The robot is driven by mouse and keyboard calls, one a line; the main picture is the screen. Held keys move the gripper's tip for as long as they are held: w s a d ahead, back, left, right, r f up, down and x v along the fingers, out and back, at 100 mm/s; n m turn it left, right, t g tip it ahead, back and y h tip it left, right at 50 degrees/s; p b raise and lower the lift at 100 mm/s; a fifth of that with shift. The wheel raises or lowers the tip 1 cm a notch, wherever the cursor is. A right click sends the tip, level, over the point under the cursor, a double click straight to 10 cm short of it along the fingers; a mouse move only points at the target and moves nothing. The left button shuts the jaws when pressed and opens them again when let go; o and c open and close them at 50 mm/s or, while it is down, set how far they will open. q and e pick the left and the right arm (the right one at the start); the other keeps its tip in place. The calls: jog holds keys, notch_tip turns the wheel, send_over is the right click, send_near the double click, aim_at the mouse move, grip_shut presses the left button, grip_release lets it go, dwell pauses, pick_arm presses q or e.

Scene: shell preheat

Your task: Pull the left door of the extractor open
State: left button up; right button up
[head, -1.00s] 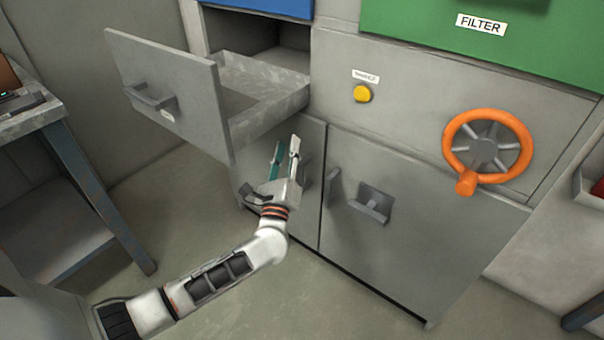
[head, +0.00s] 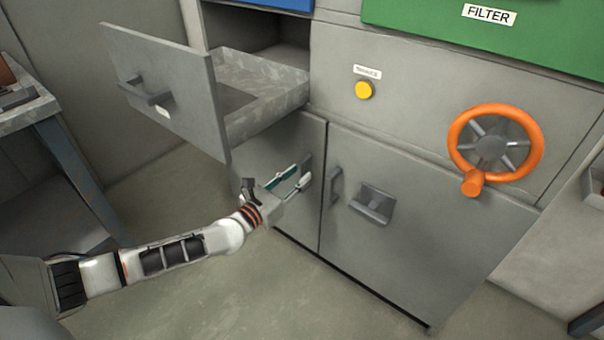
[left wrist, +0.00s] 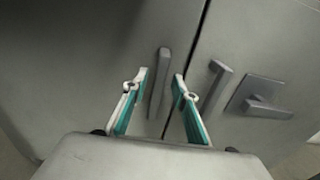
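The extractor's left door (head: 267,157) is a grey panel under the open drawer, and it looks shut, flush beside the right door (head: 428,238). Its vertical bar handle (head: 305,172) is near the seam and also shows in the left wrist view (left wrist: 158,85). My left gripper (head: 296,179) is in front of the left door at the handle. In the left wrist view its two fingers (left wrist: 161,82) are spread, with the handle between their tips and a gap visible on the right side. Contact with the handle cannot be told. My right gripper is not in view.
An open drawer (head: 165,88) juts out above my left gripper. The right door has its own bar handle (head: 335,187) and a latch (head: 372,203). An orange handwheel (head: 495,143) and yellow button (head: 364,90) are above. A metal table (head: 60,150) stands at the left.

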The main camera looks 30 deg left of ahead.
pick_arm(q)
jog(key=shift+w+d, duration=0.1)
jog(key=shift+w, duration=1)
grip_shut()
jog(key=shift+s, duration=0.15)
